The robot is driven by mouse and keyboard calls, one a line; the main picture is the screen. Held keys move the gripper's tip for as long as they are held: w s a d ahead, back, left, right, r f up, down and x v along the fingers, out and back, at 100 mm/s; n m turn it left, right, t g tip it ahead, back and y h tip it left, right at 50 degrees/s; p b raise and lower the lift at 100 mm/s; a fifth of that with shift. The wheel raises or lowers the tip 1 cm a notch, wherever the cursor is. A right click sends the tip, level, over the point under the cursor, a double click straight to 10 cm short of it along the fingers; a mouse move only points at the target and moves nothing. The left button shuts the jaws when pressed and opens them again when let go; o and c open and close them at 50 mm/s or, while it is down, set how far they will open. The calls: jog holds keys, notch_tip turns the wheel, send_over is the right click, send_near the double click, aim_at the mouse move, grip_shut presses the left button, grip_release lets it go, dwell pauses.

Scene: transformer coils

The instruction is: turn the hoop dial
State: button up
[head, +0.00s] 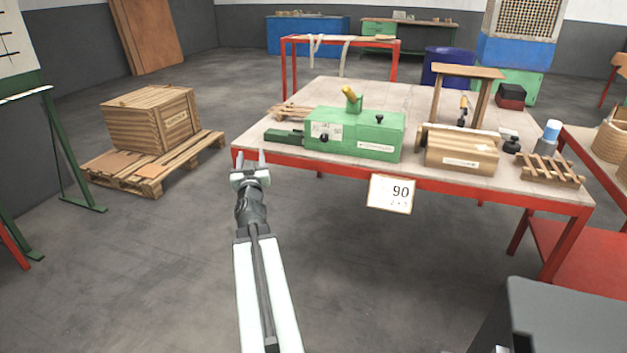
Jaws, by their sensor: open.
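A green machine box (375,137) sits on the table (420,106) near its front left edge. A pale plate (326,131) with small dark marks is on its left front. A small black knob (379,118) shows high on its right part. I cannot tell which of these is the hoop dial, and its setting is too small to read. My gripper (250,162) is open and empty, fingers pointing up and away.
A card (391,194) reading 90 hangs at the table's front edge. A wooden box (461,153) and a slatted wooden rack (550,170) stand to the right. A crate (150,120) on a pallet (150,174) is at left. The floor around my arm is clear.

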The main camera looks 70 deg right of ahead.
aim_at(324, 138)
jog(key=s+d+f+m+g+h+b, duration=0.1)
jog(key=s+d+m+g+h+b, duration=0.2)
jog(key=s, duration=0.7)
jog(key=s+d+m+g+h+b, duration=0.1)
jog(key=s+d+m+g+h, duration=0.2)
jog(key=s+g, duration=0.45)
jog(key=shift+t+y, duration=0.4)
jog(key=shift+t, duration=0.45)
jog(key=p+x, duration=0.1)
jog(key=x, duration=0.2)
jog(key=s+p+x, duration=0.1)
jog(key=x, duration=0.2)
jog(key=p+x, duration=0.1)
jog(key=x, duration=0.2)
jog(key=shift+s+d+f+p, duration=0.1)
jog(key=shift+s+d+p, duration=0.05)
jog(key=shift+s+p, duration=0.2)
jog(key=shift+c, duration=0.3)
grip_shut()
